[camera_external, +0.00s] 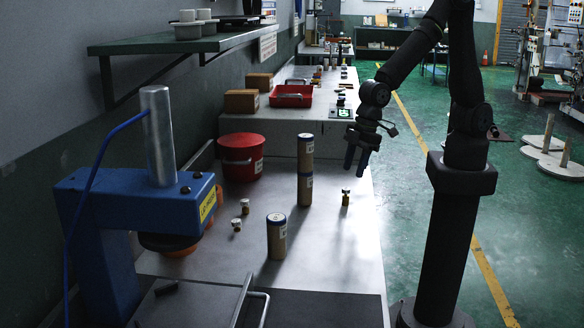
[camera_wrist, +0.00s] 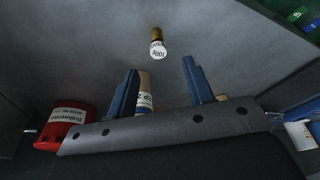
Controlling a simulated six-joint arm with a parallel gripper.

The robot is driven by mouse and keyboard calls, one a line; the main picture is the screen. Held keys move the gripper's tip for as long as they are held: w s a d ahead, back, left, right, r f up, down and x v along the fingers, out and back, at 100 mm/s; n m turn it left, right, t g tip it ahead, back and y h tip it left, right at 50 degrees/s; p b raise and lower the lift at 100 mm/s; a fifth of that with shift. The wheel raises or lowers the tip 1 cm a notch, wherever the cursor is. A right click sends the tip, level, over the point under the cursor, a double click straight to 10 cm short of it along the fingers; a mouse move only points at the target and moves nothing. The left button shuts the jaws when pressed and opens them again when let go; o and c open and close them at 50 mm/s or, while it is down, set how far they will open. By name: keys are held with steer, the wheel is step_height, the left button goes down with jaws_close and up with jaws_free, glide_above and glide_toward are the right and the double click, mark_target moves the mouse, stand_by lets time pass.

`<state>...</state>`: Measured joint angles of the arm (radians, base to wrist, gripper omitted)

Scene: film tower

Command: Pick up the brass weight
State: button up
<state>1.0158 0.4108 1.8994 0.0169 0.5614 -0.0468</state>
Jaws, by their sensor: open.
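A small brass weight (camera_external: 345,197) stands on the grey bench near its right edge. In the wrist view the brass weight (camera_wrist: 156,34) shows a white end marked 100g, beyond my fingertips and between their lines. My gripper (camera_external: 358,162) is above the bench, higher than the weight and apart from it. Its two blue fingers (camera_wrist: 161,78) are spread with nothing held between them. Two more small brass-and-white pieces, one upright (camera_external: 245,206) and one nearer (camera_external: 236,225), are on the bench to the left.
A stack of two tan cylinders (camera_external: 304,188) stands left of the weight; another cylinder (camera_external: 277,240) stands nearer. A red bucket (camera_external: 241,160) is behind on the left. A blue press (camera_external: 110,200) fills the left front. The bench around the weight is clear.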

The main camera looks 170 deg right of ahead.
mark_target(346, 189)
steer(key=shift+d+x, duration=0.1)
steer(key=shift+x, duration=2.35)
steer(key=shift+d+x, duration=0.15)
steer(key=shift+x, duration=2.3)
steer(key=shift+r, duration=0.1)
jaws_close()
